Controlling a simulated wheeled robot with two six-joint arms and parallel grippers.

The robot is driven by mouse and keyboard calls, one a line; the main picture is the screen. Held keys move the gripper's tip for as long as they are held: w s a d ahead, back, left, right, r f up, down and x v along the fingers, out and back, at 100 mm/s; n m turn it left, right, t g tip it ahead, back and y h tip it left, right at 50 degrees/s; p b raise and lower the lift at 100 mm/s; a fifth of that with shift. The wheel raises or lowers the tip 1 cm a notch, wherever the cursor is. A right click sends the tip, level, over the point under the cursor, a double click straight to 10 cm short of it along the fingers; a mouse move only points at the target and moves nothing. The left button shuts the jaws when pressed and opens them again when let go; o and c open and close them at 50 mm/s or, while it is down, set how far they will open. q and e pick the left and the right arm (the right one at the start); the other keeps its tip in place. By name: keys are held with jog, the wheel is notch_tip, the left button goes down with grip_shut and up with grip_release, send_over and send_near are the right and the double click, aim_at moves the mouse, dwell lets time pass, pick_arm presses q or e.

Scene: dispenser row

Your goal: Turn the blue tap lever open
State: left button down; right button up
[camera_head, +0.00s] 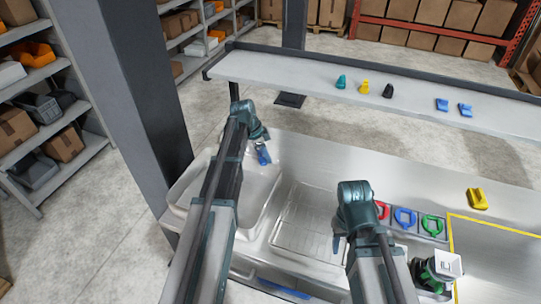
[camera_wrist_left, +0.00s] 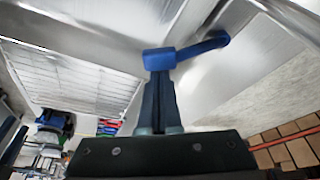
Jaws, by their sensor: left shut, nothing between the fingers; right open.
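The blue tap lever (camera_wrist_left: 190,52) shows in the left wrist view as a short blue arm with a blocky near end, above the sink area. In the head view a blue part of it (camera_head: 264,156) shows just below my left gripper. My left gripper (camera_wrist_left: 159,78) is shut and empty, with its fingertips right at the lever's blocky end; I cannot tell if they touch it. The tips hide part of that end. My right gripper (camera_head: 337,243) is open and empty over the right side of the ribbed drainboard (camera_head: 305,222), away from the lever.
Red, blue (camera_head: 405,217) and green (camera_head: 432,225) handles sit in a tray on the counter. A yellow piece (camera_head: 477,199) stands behind them. A green and white device (camera_head: 437,270) stands in front. A raised shelf (camera_head: 300,75) with several small coloured pieces runs behind.

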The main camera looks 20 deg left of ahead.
pick_arm(q)
jog(key=shift+s+a, duration=0.2)
jog(key=shift+a, duration=0.1)
dwell(0.5)
